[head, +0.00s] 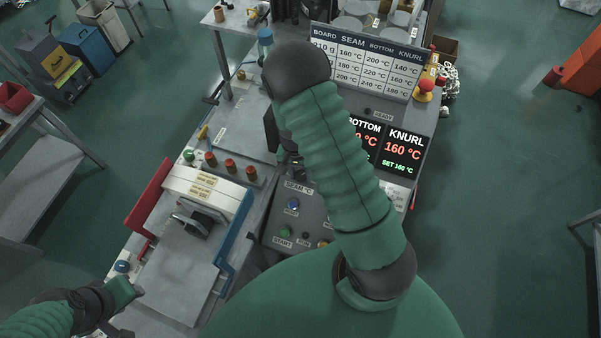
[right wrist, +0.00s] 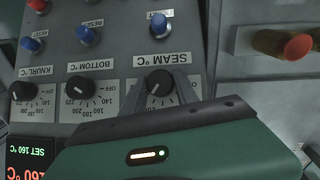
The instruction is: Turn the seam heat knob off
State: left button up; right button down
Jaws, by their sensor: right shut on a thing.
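The seam heat knob (right wrist: 159,84) is black with a pale pointer mark, under the upside-down SEAM °C label in the right wrist view. My right gripper (right wrist: 161,91) has its grey fingers on both sides of this knob and is shut on it. The gripper housing hides part of the knob's scale.
Black bottom (right wrist: 81,89) and knurl (right wrist: 22,92) knobs sit beside the seam knob. Blue buttons (right wrist: 159,25) are close by. The knurl display (head: 402,150) reads 160 °C. A settings board (head: 367,62) stands behind.

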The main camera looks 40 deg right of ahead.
jog(key=shift+w+d+r, duration=0.15)
jog(key=shift+w, duration=0.1)
dwell(0.3)
jog(key=c, duration=1.3)
grip_release()
jog(key=o, duration=0.4)
jog(key=shift+s, duration=0.15)
jog(key=r+b, duration=0.1)
jog(key=r, duration=0.4)
jog(key=w+r+b, duration=0.1)
jog(key=r, duration=0.5)
jog(key=a+r+b, duration=0.1)
jog(key=r, duration=0.4)
jog(key=shift+w+r, duration=0.2)
jog(key=shift+r, duration=0.1)
